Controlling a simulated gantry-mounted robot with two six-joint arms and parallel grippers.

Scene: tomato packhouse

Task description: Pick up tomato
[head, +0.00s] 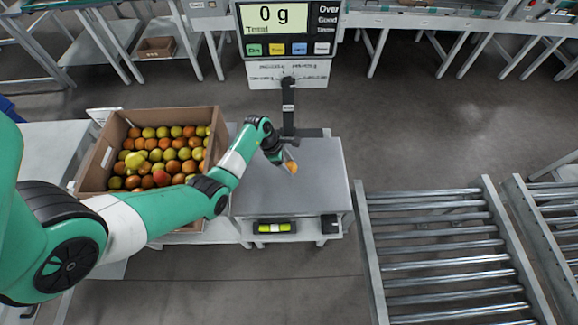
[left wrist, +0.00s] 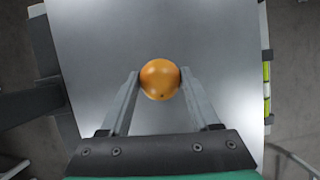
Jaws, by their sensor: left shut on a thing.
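My left gripper (head: 289,163) is over the bare metal scale plate (head: 310,200), to the right of the fruit crate. Its fingers are closed on a round orange tomato (head: 292,168). In the left wrist view the tomato (left wrist: 160,80) sits between the two fingertips (left wrist: 160,84), with the grey plate behind it. I cannot tell whether the tomato touches the plate. A cardboard crate (head: 88,165) on the left holds many red, orange and yellow-green fruits. My right gripper is not in view.
The scale's display (head: 288,28) reads 0 g on a post (head: 288,105) behind the plate. A roller conveyor (head: 440,235) lies to the right. A small yellow-green level (head: 274,228) sits below the plate's front edge. Benches stand at the back.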

